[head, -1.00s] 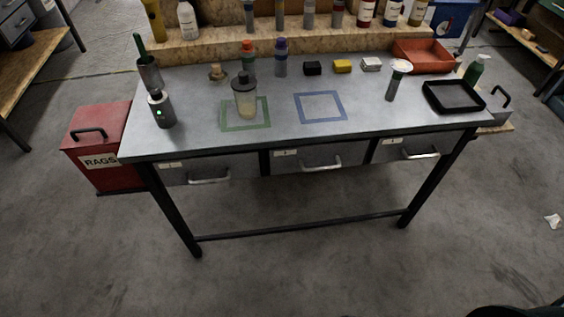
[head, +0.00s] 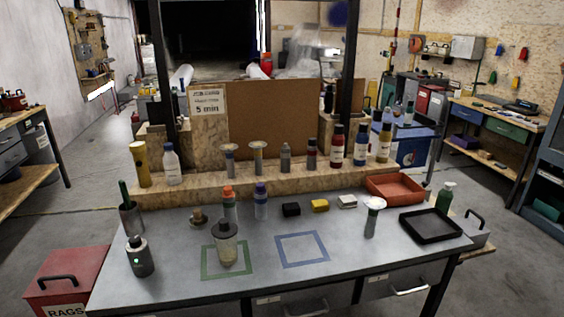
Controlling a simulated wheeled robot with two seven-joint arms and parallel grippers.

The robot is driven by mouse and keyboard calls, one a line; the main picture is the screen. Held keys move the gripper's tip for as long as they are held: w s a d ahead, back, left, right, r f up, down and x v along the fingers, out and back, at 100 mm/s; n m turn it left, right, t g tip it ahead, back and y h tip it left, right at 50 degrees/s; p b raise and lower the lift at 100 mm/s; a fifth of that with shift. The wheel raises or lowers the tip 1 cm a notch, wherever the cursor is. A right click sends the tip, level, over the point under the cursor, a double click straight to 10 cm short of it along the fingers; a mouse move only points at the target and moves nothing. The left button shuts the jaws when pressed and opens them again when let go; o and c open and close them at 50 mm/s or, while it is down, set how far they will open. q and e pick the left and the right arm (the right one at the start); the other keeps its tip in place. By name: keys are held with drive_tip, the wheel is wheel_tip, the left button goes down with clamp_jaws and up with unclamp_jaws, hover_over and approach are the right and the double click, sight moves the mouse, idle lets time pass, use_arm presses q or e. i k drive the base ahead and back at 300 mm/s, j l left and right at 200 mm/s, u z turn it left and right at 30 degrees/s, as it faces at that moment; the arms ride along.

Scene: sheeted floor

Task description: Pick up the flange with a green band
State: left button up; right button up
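Several flange-like parts with a wide round top on a narrower grey stem are in the head view. One flange-topped part (head: 373,216) stands upright at the right of the grey workbench (head: 310,277), left of the black tray. Two similar parts, a left one (head: 229,160) and a right one (head: 258,157), stand upright on the wooden shelf behind the bench. I cannot make out a green band on any of them at this size. Neither of my grippers is in view.
A black tray (head: 447,237), red bin (head: 395,177), jar with dark lid (head: 227,254) in a green taped square, and grey device (head: 139,262) are on the bench. The blue taped square (head: 302,249) is empty. A red rags box (head: 65,273) stands left.

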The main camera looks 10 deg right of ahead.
sight(375, 203)
drive_tip(key=l+z, duration=0.2)
drive_tip(key=l, duration=0.2)
drive_tip(key=i+l+z, duration=0.2)
drive_tip(key=l, duration=0.2)
drive_tip(key=l+z, duration=0.25)
drive_tip(key=l, duration=0.15)
drive_tip(key=l+z, duration=0.2)
drive_tip(key=l, duration=0.15)
drive_tip(key=i+l+z, duration=0.2)
drive_tip(key=l, duration=0.15)
